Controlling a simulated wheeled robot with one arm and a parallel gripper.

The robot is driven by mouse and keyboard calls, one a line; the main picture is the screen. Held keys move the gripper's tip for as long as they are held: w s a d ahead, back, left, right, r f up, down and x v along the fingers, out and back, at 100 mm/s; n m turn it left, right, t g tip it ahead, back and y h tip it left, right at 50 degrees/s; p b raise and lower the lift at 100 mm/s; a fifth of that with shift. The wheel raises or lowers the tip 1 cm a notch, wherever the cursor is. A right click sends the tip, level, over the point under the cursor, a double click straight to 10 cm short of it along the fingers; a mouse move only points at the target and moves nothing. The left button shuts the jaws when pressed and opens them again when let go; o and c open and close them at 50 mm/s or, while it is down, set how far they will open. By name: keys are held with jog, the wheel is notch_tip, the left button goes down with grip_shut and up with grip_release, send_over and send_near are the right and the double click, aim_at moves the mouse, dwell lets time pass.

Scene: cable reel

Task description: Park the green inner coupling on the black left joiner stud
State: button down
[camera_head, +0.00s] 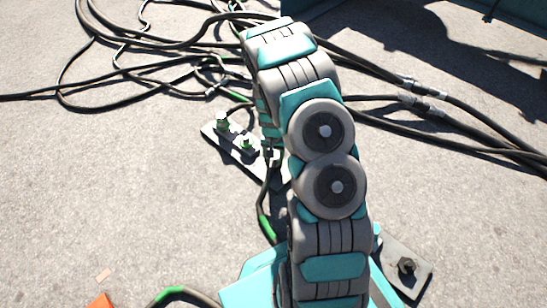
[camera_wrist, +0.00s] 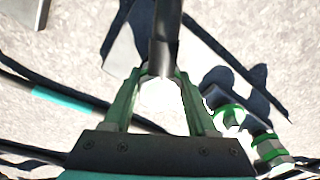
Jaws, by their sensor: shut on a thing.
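My gripper (camera_wrist: 160,105) is shut on a pale metal coupling (camera_wrist: 160,95) at the end of a thick black cable (camera_wrist: 165,45). Its colour band is hard to make out between the green fingers. In the head view my arm hides the gripper and the coupling. A dark plate (camera_head: 212,131) lies left of my arm, with two green-banded fittings standing on it, one at the left (camera_head: 222,122) and one nearer my arm (camera_head: 246,143). Green-banded fittings also show right of my gripper in the wrist view (camera_wrist: 230,115). I cannot tell which stud is the black left joiner stud.
Another plate with a black stud (camera_head: 406,266) lies at the lower right. Black cables (camera_head: 120,75) tangle at the upper left, and others with metal connectors (camera_head: 425,105) run right. A green-marked cable (camera_head: 267,228) lies beside my arm. The paving at left is mostly clear.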

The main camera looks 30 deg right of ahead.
jog(key=shift+f, duration=0.4)
jog(key=shift+c, duration=0.6)
grip_release()
